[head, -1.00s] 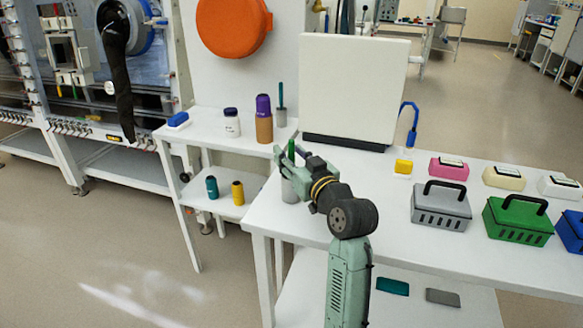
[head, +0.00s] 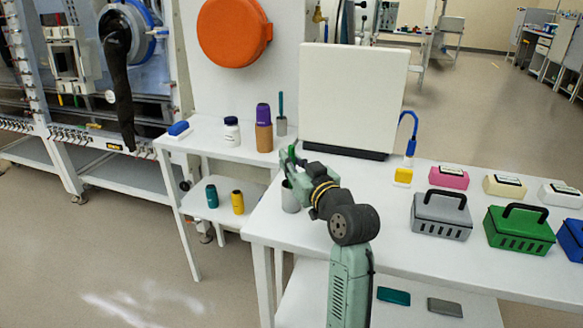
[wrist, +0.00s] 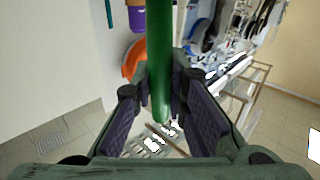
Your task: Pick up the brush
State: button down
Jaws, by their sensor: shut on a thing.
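The brush shows as a green handle (wrist: 160,60) running down from the top edge of the wrist view, between my fingertips. My gripper (wrist: 160,88) is shut on this handle. In the head view my gripper (head: 289,166) is over the near left part of the front table, just above a grey cup (head: 290,200). Only a small piece of the green handle (head: 291,153) shows there. The brush's other end is hidden by my gripper, so I cannot tell whether it is clear of the cup.
A white upright panel (head: 353,98) stands behind my gripper. A purple-topped bottle (head: 264,125) and another cup (head: 281,127) with a teal handle stand on the back table. Grey (head: 441,215) and green (head: 518,232) baskets stand at right. The table between is clear.

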notch_tip(320, 180, up, 9)
jog(key=shift+r+b, duration=0.1)
jog(key=shift+b, duration=0.65)
